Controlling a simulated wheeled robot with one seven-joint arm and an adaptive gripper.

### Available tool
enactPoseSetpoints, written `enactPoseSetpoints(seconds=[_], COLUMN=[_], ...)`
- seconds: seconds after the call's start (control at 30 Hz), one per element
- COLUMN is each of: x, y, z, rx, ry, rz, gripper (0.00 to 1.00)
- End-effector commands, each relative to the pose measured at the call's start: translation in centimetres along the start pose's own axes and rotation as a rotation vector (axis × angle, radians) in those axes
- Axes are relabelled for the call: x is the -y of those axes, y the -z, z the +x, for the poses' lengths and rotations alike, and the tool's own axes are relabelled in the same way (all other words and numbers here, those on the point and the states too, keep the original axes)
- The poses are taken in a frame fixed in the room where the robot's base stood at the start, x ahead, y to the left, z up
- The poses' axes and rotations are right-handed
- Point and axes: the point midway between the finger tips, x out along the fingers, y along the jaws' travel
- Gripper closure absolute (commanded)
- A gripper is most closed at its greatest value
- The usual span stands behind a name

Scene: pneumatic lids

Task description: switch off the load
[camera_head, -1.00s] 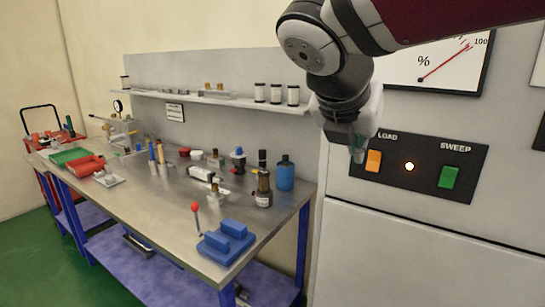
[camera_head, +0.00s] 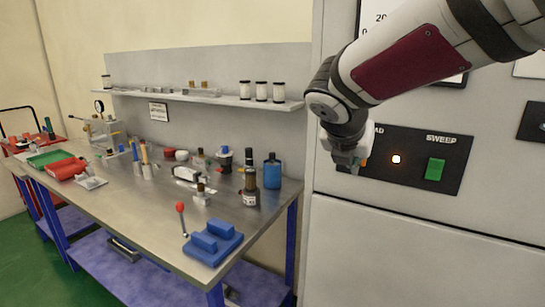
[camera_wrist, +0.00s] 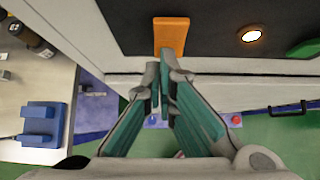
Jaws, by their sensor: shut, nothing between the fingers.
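The load switch is an orange rocker on the black panel (camera_head: 415,178). In the wrist view the orange load switch (camera_wrist: 172,36) stands just beyond my fingertips. In the head view my gripper (camera_head: 354,168) hides nearly all of the switch and part of its LOAD label. My gripper also shows in the wrist view (camera_wrist: 164,68), with its green-padded fingers together and empty. I cannot tell whether the fingertips touch the switch. The round indicator lamp (camera_head: 396,159) right of the switch is lit; it also shows in the wrist view (camera_wrist: 251,35).
The green SWEEP switch (camera_head: 435,169) sits on the same panel, right of the lamp. The grey cabinet (camera_head: 400,250) fills the right side. A steel workbench (camera_head: 150,210) at left carries a blue fixture (camera_head: 213,243), a blue bottle (camera_head: 272,171) and several small parts.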

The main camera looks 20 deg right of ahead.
Motion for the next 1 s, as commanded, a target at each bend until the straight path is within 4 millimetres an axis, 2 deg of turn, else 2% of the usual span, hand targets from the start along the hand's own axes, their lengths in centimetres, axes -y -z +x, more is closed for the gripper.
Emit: enactPoseSetpoints(seconds=[0.67,1.0], x=[-0.03,0.05], y=[-0.07,-0.67], z=[0.64,-0.02], rx=[0.0,0.001], ry=[0.0,0.0], rz=[0.0,0.001], gripper=[1.0,1.0])
